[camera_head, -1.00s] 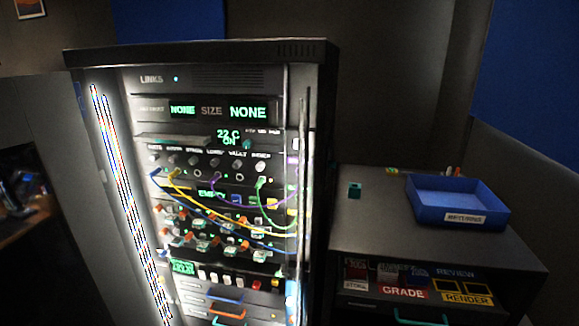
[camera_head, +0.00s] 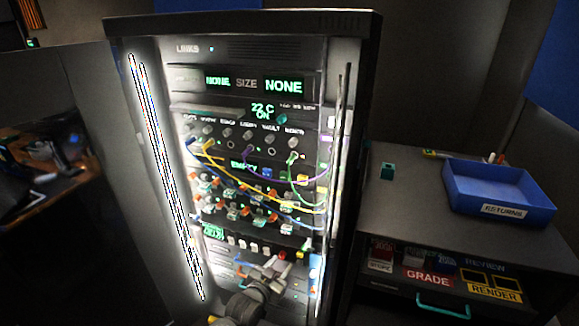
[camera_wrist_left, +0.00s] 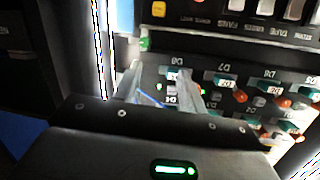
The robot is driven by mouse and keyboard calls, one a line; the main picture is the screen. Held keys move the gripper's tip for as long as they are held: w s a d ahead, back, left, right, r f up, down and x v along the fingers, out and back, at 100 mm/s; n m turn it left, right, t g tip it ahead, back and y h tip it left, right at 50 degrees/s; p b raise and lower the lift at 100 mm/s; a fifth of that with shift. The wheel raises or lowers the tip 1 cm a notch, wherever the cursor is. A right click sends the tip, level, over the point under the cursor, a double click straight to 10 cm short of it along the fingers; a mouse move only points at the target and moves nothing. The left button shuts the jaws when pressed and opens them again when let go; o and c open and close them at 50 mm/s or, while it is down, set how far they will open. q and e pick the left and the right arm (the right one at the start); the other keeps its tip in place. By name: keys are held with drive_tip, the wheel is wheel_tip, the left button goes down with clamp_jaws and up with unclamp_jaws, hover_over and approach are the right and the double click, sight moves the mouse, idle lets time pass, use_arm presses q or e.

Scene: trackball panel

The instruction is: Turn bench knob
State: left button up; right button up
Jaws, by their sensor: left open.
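The bench knob (camera_head: 293,142) appears to be the right-most grey knob in the row below the green display on the rack; its small label is hard to read. A green cable passes just below it. My left gripper (camera_head: 274,266) is in front of the rack's lower part, well below that knob and apart from it. In the left wrist view my left gripper (camera_wrist_left: 160,88) is open and empty, its fingers pointing at a panel of sockets with upside-down labels such as D8 and D7. The knob cannot be made out there. My right gripper is not in view.
Yellow, blue, purple and green cables hang across the rack (camera_head: 242,20) below the knob row. A bright light strip (camera_head: 165,180) runs down the rack's left side.

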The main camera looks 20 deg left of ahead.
use_arm(q)
wheel_tip(320, 180, up, 18)
drive_tip(key=w+t, duration=0.3)
drive_tip(key=t, duration=0.1)
drive_tip(key=m+t, duration=0.1)
drive_tip(key=t, duration=0.2)
approach(292, 145)
drive_tip(key=shift+h, duration=0.4)
drive_tip(key=p+x, duration=0.4)
drive_tip(key=x, duration=0.3)
drive_tip(key=shift+w+a+r, duration=0.15)
drive_tip(key=shift+a+r, duration=0.05)
drive_tip(key=shift+w+d+r+p, duration=0.1)
drive_tip(key=shift+w+p, duration=0.2)
drive_tip(key=shift+w, duration=0.25)
drive_tip(key=shift+c, duration=0.4)
clamp_jaws()
